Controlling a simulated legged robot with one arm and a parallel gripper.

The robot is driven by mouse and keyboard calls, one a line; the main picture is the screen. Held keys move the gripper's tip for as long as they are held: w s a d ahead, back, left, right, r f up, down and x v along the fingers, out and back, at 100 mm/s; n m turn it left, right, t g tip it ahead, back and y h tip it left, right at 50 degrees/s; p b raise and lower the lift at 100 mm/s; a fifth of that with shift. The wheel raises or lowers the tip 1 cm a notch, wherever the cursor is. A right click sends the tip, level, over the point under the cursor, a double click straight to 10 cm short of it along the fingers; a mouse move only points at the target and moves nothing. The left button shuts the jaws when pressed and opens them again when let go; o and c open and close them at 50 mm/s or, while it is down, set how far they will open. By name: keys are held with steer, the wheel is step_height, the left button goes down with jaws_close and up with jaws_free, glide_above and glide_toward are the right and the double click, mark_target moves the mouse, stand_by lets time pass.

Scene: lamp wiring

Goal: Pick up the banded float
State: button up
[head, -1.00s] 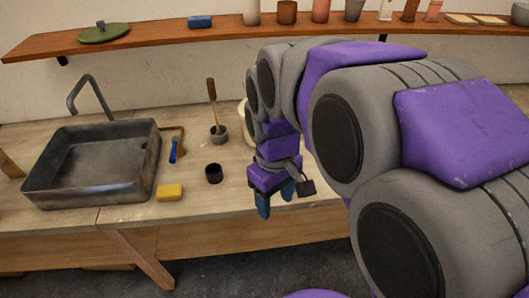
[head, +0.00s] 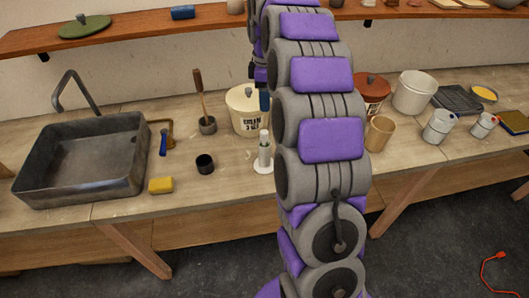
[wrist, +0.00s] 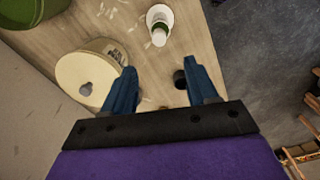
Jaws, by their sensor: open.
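I cannot pick out a thing that is surely the banded float in either view. My gripper (wrist: 160,85) is open, its two blue fingers apart with nothing between them. In the wrist view it hangs above the bench, with a lidded white bucket (wrist: 82,75) to the left and a white bottle (wrist: 158,24) above. In the head view only one blue finger (head: 264,100) shows, in front of the bucket. The rest is hidden by my arm. A yellow block (head: 161,185) lies by the sink, and a yellow-topped dark block (head: 514,122) lies far right.
A sink (head: 80,165) stands on the left of the bench (head: 205,207). A black cup (head: 204,164), a pot with a stick (head: 207,125), a wooden cup (head: 380,134) and white pots (head: 439,127) also stand there. A shelf (head: 210,23) runs above the bench.

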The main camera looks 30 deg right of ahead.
mark_target(264, 131)
step_height(264, 131, down, 11)
steer(key=shift+a+f+b, duration=0.1)
steer(key=shift+a+b, duration=0.05)
steer(key=shift+b, duration=1.1)
steer(key=shift+w+f+b, duration=0.15)
steer(key=shift+f+b, duration=0.35)
steer(key=shift+f, duration=0.9)
steer(key=shift+w+f+b, duration=0.15)
steer(key=shift+f+b, duration=0.3)
steer(key=shift+f, duration=0.9)
steer(key=shift+r, duration=0.1)
jaws_close()
